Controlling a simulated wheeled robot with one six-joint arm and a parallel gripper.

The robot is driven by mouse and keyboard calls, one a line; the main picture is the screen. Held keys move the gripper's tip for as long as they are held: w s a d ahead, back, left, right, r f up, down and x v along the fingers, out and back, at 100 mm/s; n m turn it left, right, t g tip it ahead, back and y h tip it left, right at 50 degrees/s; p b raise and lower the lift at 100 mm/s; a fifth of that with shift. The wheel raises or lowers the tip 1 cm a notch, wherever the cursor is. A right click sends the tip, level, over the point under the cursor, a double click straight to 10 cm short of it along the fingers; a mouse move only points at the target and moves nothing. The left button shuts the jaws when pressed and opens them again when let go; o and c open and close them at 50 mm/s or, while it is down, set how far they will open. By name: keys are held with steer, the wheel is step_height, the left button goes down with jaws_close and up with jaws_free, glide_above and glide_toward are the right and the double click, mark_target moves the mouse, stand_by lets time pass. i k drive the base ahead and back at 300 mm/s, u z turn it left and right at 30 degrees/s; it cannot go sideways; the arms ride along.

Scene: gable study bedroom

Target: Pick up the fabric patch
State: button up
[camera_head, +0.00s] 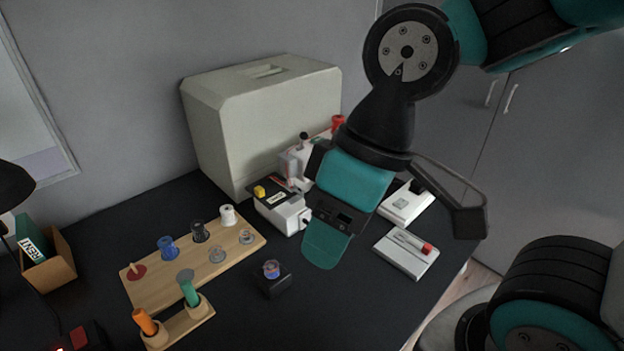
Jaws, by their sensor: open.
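I cannot pick out the fabric patch with certainty; no piece of cloth shows clearly on the desk, and my arm hides part of it. My gripper (390,212) hangs over the right part of the dark desk (225,305), with its jaws spread and nothing visible between them. One dark finger shows clearly on the right; the other side is mostly hidden by the teal hand body. Below it are a white machine (291,216) at the left and a flat white block with a red-tipped item (405,252) at the right.
A wooden board (160,292) with several spools stands at the left, near a small holder with orange and green handles (183,325). A small dark block (273,284) sits in front. A large pale case (262,110) stands behind. Bare desk shows at front centre.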

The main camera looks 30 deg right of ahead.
mark_target(269, 190)
steer(key=u, duration=2.6)
steer(key=k, duration=1.1)
steer(key=z, duration=1.15)
steer(key=i, duration=0.5)
steer(key=z, duration=0.05)
